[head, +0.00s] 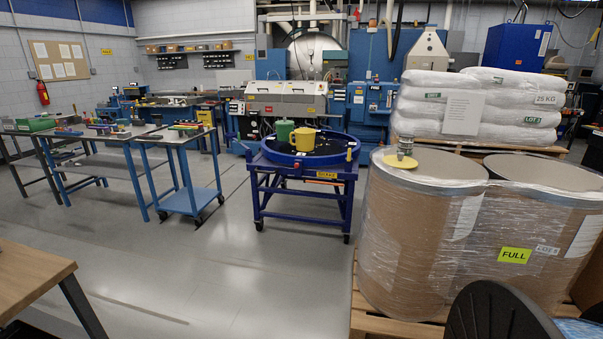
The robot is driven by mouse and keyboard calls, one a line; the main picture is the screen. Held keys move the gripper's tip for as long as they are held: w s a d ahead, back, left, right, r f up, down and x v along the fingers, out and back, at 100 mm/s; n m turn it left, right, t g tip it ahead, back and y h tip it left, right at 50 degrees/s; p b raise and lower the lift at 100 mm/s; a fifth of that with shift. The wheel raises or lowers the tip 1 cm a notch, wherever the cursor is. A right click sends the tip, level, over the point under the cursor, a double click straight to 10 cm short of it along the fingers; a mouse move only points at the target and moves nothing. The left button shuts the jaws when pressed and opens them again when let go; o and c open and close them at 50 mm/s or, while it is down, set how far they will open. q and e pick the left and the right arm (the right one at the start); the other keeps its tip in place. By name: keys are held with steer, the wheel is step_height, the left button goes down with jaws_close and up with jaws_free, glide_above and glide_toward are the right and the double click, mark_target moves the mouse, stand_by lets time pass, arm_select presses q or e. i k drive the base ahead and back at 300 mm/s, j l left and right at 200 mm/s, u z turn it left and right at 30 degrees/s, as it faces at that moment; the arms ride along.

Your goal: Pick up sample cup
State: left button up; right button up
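A small grey metal, cup-like item (405,147) stands upright over a flat yellow disc (397,161) on top of the left drum; it may be the sample cup, but it is too small to be sure. A green cup-shaped container (285,131) and a yellow one (305,139) stand side by side in a round blue tub (309,174) on a blue wheeled frame. I cannot tell whether either is the sample cup. Neither of my grippers is in view, and nothing is seen held.
Two wrapped drums (415,235) stand on a wooden pallet (385,325) at the right, with stacked white sacks (500,85) behind. Blue work tables (110,162) stand at the left. A wooden tabletop (30,275) fills the lower left. The grey floor (220,265) in the middle is clear.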

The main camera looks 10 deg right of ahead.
mark_target(406, 138)
steer(key=i+u, duration=0.25)
steer(key=i, duration=2.05)
steer(key=i+l+z, duration=0.2)
steer(key=i+z, duration=0.75)
steer(key=i+j+z, duration=0.2)
steer(key=i+z, duration=0.25)
steer(key=i+j+z, duration=0.9)
